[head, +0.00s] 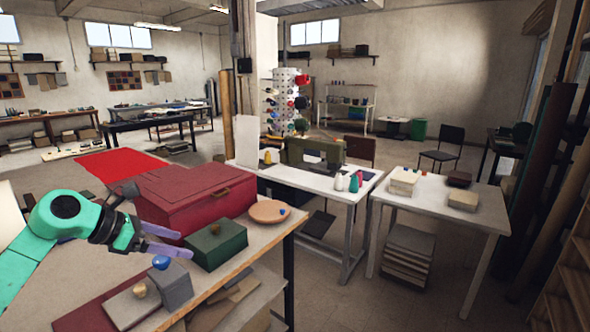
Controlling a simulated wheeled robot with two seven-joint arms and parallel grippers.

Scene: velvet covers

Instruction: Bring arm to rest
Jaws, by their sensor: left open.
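My left arm comes in from the left in the head view. Its gripper (168,238) is open, with two lilac fingers apart and nothing visible between them. It hangs over the wooden table (262,232), just in front of the large red box (188,194) and left of the green box (216,244). A grey block (176,290) with a blue knob (161,262) on it stands just below the fingers. I cannot tell whether the fingers touch any box. My right gripper is not in view.
A round tan board (269,211) with a small blue piece lies at the table's right end. A lower grey box (126,308) with a gold knob stands at the front. Beyond are a white sewing table (290,180) and a side table (480,213). Open floor lies right of the wooden table.

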